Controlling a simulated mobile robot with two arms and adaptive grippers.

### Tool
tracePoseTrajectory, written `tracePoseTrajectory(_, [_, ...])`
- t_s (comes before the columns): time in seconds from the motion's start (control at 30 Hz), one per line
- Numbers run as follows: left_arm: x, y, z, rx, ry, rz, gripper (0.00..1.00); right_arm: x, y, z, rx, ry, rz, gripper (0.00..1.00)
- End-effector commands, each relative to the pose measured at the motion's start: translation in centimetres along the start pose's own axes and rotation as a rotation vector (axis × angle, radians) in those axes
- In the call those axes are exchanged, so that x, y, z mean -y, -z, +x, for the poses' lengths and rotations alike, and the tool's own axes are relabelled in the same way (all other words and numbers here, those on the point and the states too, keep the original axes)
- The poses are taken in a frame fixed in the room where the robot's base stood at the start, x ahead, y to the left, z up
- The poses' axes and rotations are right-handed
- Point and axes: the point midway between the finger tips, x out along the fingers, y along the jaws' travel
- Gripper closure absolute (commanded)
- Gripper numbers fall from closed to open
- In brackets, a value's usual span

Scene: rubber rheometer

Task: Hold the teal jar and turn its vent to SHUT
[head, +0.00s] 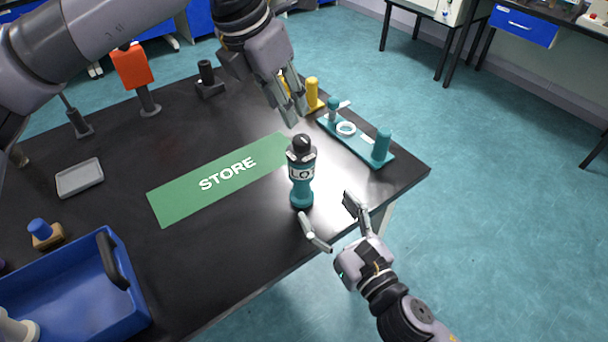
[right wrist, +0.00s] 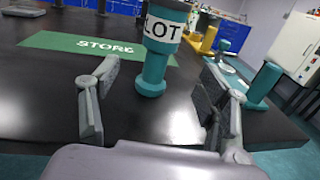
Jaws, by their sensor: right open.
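The teal jar (head: 301,190) stands upright on the black table near its front edge, with a narrow waist, a white label and a dark knob-like top (head: 302,145). In the right wrist view the jar (right wrist: 155,68) shows "LOT" on its label; its top is cut off. My left gripper (head: 296,117) points down just above the jar's top, apparently apart from it; its finger gap is unclear. My right gripper (head: 328,217) is open and empty in front of the jar, its fingers (right wrist: 153,110) spread either side of the jar's line. I cannot read the vent's setting.
A green STORE mat (head: 190,204) lies left of the jar. A teal stand (head: 358,146) with posts and a white ring is behind right, near yellow posts (head: 312,93). A blue bin (head: 105,310) and grey tray (head: 80,179) are at left.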

Motion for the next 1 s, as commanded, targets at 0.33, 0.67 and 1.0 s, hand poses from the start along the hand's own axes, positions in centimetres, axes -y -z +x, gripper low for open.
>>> tracePoseTrajectory(0.33, [0.0,0.0,0.0,0.000,0.000,0.000,0.67,0.0,-0.1,6.8,0.003,0.001,0.001,0.31])
tracePoseTrajectory(0.67, [0.0,0.0,0.0,0.000,0.000,0.000,0.67,0.0,0.0,10.4,0.000,0.000,0.002,0.31])
tracePoseTrajectory(1.0, [0.0,0.0,0.0,0.000,0.000,0.000,0.67,0.0,0.0,10.7,0.000,0.000,0.001,0.31])
